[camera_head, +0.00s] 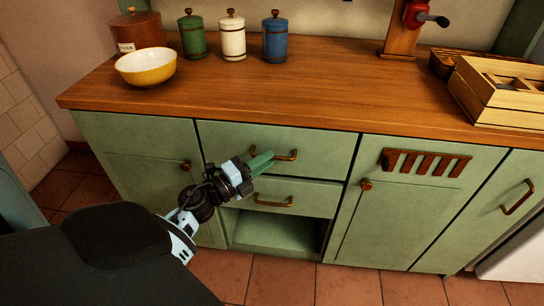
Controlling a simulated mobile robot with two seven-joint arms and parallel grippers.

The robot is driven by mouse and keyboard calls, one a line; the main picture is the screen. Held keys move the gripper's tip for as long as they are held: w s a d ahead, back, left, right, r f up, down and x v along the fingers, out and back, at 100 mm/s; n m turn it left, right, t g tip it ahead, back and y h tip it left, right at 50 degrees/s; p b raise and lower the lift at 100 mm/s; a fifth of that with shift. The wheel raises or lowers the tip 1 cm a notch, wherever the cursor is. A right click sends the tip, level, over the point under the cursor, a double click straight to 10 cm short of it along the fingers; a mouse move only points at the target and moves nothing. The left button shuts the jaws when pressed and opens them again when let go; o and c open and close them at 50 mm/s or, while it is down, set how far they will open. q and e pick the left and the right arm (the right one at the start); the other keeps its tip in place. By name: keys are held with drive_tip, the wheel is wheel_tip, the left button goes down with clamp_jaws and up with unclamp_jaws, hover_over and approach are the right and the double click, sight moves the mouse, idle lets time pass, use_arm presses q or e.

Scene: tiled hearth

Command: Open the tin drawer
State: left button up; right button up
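The green cabinet has two drawers under the wooden counter. No label shows which one is the tin drawer. My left gripper (264,160) is in front of the upper drawer, its fingertips at the left end of that handle and partly covering it. I cannot tell whether they touch it or whether the fingers are apart. My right gripper is out of view.
An open cubby (275,232) lies below the drawers. Knobbed cabinet doors flank them left (140,165) and right (385,220). The counter (330,95) holds a yellow bowl (147,69), lidded canisters (232,38) and a wooden crate (500,95). The tiled floor in front is clear.

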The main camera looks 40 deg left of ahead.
use_arm(q)
drive_tip(key=shift+x, duration=1.3)
drive_tip(key=shift+c, duration=0.4)
clamp_jaws()
